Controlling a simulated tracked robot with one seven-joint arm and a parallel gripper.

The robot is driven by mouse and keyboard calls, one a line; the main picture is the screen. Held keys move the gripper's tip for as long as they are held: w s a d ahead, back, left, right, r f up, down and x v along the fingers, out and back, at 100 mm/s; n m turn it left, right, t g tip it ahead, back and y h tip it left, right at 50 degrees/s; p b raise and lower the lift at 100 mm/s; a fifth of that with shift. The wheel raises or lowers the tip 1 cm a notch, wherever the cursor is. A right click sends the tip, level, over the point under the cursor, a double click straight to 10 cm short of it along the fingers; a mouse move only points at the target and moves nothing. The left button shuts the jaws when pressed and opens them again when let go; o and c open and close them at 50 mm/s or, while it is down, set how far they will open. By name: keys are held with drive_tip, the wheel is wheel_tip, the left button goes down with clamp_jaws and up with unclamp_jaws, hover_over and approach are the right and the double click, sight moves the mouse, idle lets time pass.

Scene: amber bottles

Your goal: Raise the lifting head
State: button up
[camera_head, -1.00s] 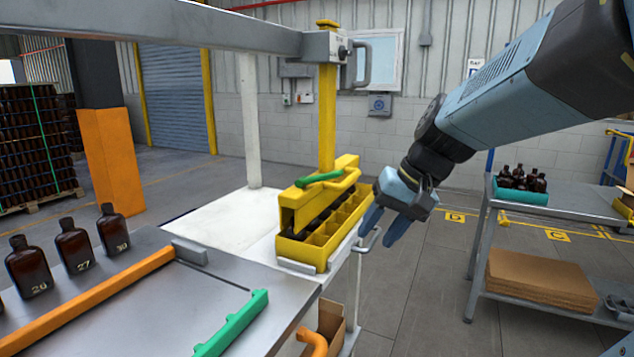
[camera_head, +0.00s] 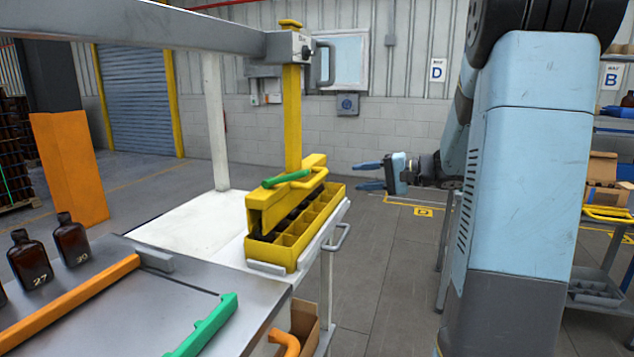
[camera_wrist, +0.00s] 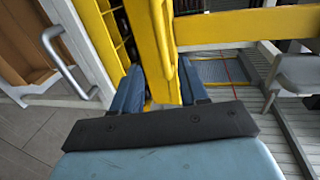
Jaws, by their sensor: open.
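The yellow lifting head (camera_head: 262,212) sits low at the bottom of a yellow post (camera_head: 292,120), over the left side of a yellow divided crate (camera_head: 290,255). It carries a green bar (camera_head: 287,179) and a yellow loop handle (camera_head: 315,178). My gripper (camera_head: 357,174) is open and empty, to the right of the head and pointing left, with a gap in the picture between them. In the wrist view my gripper (camera_wrist: 158,90) has yellow parts (camera_wrist: 155,50) ahead, between and beyond its fingers. How far off they are I cannot tell.
The crate stands on a white table (camera_head: 190,225) with a steel side handle (camera_head: 338,237). A grey overhead beam (camera_head: 150,30) joins the post top. Amber bottles (camera_head: 72,240) stand on the steel table (camera_head: 120,300) at left. Open floor (camera_head: 385,270) lies right of the white table.

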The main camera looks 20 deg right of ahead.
sight(319, 180)
drive_tip(key=x, duration=1.3)
drive_tip(key=shift+w+a, duration=0.2)
drive_tip(key=shift+a, duration=0.05)
clamp_jaws()
drive_tip(key=shift+f, duration=0.1)
